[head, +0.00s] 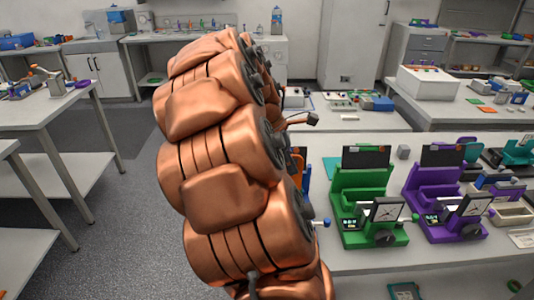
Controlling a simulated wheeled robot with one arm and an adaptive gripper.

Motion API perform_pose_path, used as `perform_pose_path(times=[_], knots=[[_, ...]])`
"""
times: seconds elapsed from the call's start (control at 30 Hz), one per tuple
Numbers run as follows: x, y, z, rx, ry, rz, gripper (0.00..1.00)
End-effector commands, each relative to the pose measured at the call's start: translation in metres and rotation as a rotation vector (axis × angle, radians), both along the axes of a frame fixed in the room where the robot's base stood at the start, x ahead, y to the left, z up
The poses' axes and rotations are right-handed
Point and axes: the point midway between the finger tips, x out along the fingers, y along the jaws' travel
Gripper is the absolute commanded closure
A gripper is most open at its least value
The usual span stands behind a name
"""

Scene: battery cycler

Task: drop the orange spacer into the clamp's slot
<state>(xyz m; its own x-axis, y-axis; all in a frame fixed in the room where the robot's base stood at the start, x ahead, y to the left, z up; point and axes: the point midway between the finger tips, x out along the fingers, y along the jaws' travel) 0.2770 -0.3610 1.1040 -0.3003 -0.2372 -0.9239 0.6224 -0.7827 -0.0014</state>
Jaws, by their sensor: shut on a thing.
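My copper-coloured arm fills the middle of the head view and hides part of the bench behind it. My gripper is not in view, and I see no orange spacer that I can make out. A green clamp-like device (351,200) with a dark upright plate and a square dial stands on the bench right of my arm. A similar purple device (432,210) stands to its right. A sliver of something orange and blue (299,160) shows at my arm's right edge, mostly hidden. I cannot tell which device is the task's clamp, and no slot shows clearly.
The white bench (345,262) has some free room at its front edge. A pale open tray (511,214) and a teal device (518,152) sit at the right. Another table (45,112) stands at the left.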

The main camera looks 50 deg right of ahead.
Motion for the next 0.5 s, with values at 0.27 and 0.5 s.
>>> perform_pose_path(times=[0.27, 0.5], knots=[[-0.002, -0.002, -0.003, 0.000, 0.000, -0.007, 1.00], [-0.001, -0.001, -0.019, -0.001, 0.000, -0.004, 1.00]])
